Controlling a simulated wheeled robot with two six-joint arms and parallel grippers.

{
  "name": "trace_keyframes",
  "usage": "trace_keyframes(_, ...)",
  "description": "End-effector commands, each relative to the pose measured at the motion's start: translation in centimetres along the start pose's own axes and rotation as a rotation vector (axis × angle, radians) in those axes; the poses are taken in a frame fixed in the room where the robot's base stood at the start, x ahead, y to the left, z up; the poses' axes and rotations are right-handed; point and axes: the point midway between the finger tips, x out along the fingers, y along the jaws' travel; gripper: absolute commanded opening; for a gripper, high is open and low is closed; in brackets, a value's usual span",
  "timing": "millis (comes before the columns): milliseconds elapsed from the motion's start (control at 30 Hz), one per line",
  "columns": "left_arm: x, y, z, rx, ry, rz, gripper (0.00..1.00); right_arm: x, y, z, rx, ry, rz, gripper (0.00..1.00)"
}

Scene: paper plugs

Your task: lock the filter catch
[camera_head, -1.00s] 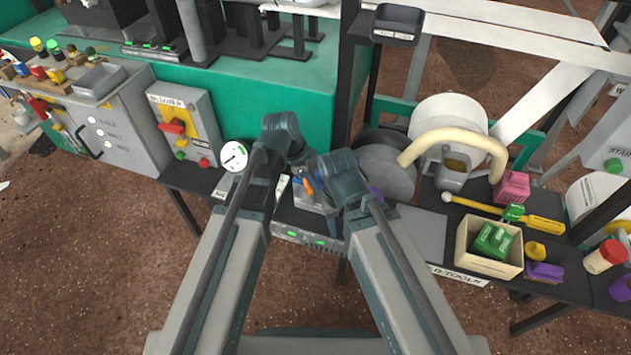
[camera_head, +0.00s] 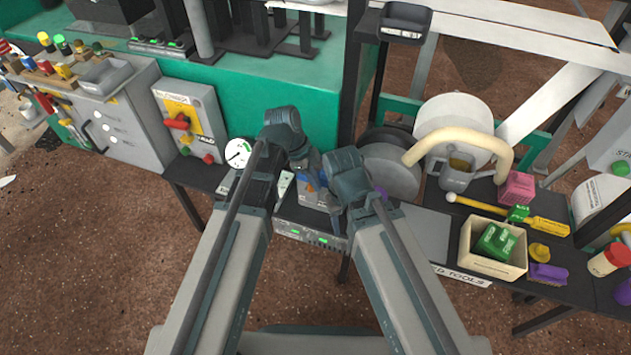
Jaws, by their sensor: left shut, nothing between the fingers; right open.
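A small filter unit (camera_head: 309,186) with blue parts stands between my two wrists on the dark bench. A bit of orange, which may be its catch, shows beside my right wrist; its position cannot be made out. My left gripper (camera_head: 304,164) is shut and empty, just above and behind the blue parts; I cannot tell whether it touches them. My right gripper (camera_head: 335,192) is open, close to the unit's right side, its fingers mostly hidden by my own wrist.
A round white gauge (camera_head: 239,153) stands left of my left wrist. A grey box with a yellow panel (camera_head: 186,106) is farther left. On the right are a large reel (camera_head: 390,170), a cream hose (camera_head: 460,135) and an open tool bin (camera_head: 468,240).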

Motion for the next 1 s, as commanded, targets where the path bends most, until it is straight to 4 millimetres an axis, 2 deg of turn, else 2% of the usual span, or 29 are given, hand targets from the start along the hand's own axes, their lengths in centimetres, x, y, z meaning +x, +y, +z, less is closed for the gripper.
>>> trace_keyframes(367, 0.2, 1.4, -0.5, 0.000, 0.000, 0.000, 0.00, 0.0, 0.0, 0.0, 0.000, 0.000, 0.000, 0.50)
trace_keyframes(733, 0.1, 1.4, -0.6, 0.000, 0.000, 0.000, 0.00, 0.0, 0.0, 0.0, 0.000, 0.000, 0.000, 0.50)
trace_keyframes(1000, -1.1, 1.5, -1.2, -0.001, 0.000, 0.000, 0.00, -1.4, 0.1, 0.1, 0.000, 0.000, -0.001, 0.50)
